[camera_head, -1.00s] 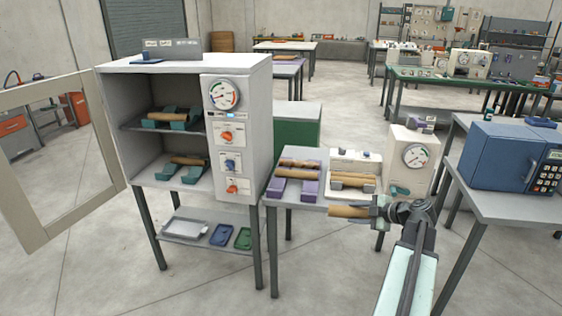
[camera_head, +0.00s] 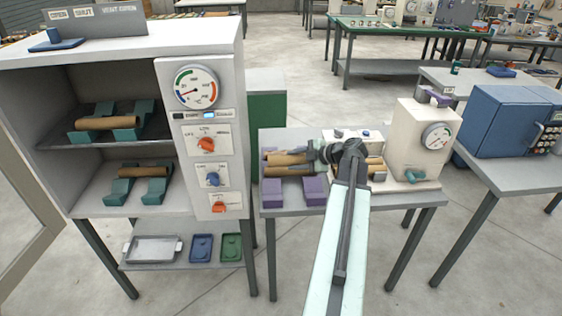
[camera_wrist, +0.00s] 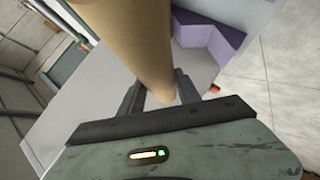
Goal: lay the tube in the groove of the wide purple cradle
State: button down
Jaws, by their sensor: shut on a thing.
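My gripper (camera_head: 319,154) is shut on a tan tube (camera_wrist: 143,35), which runs away from the jaws in the wrist view. In the head view the gripper is over the small grey table, and tan tube lengths extend left of it above the purple cradle. I cannot tell for sure which length is the held one. The wide purple cradle (camera_head: 272,193) has two notched blocks at the table's front left. Part of purple blocks (camera_wrist: 212,36) shows right of the tube in the wrist view. Contact between held tube and cradle is unclear.
A white machine with a gauge (camera_head: 424,140) stands right of my gripper. A cream holder with tubes (camera_head: 376,164) is partly hidden by my arm. The left cabinet (camera_head: 205,125) holds tubes on teal cradles (camera_head: 108,135). A blue box (camera_head: 505,140) stands farther right.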

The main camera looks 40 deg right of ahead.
aim_at(290, 165)
jog(key=shift+w+a, duration=0.1)
jog(key=shift+a+f+b, duration=0.4)
jog(key=shift+f+b, duration=0.2)
jog(key=shift+b, duration=0.05)
jog(key=shift+a+f+b, duration=0.4)
jog(key=shift+f+b, duration=0.2)
jog(key=shift+a, duration=0.2)
jog(key=shift+d+r, duration=0.1)
notch_tip(290, 165, down, 10)
jog(key=b, duration=0.9)
jog(key=shift+b, duration=0.35)
jog(key=shift+r, duration=0.1)
jog(key=c, duration=0.8)
grip_release()
jog(key=shift+o, duration=0.2)
